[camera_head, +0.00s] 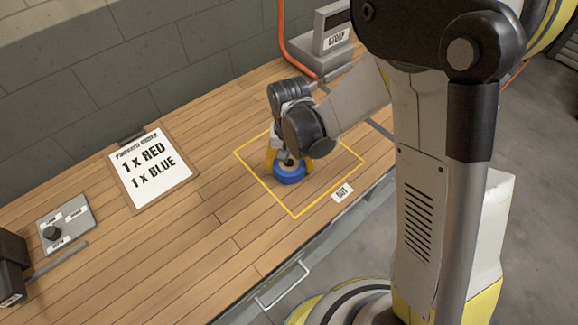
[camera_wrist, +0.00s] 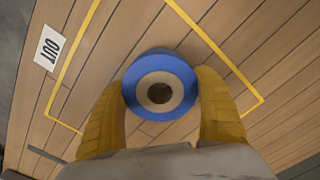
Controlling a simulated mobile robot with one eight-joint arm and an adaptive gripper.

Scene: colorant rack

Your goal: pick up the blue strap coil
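The blue strap coil (camera_head: 289,173) is a blue ring with a tan core and a dark centre hole. It lies inside the yellow outlined square on the wooden bench. In the wrist view the coil (camera_wrist: 160,84) sits between the tips of my gripper's two yellow fingers (camera_wrist: 162,100). My gripper (camera_head: 283,160) is directly over the coil in the head view, fingers pointing down. The fingers are spread about the coil's width and appear to lie against its sides. I cannot tell whether they press on it, or whether the coil touches the bench.
A clipboard (camera_head: 152,167) reading "1 x RED, 1 x BLUE" lies left of the square. An "OUT" label (camera_head: 342,192) is near the bench's front edge. A grey scale-like device (camera_head: 322,45) stands behind, and a control box (camera_head: 66,224) sits at left. The bench between is clear.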

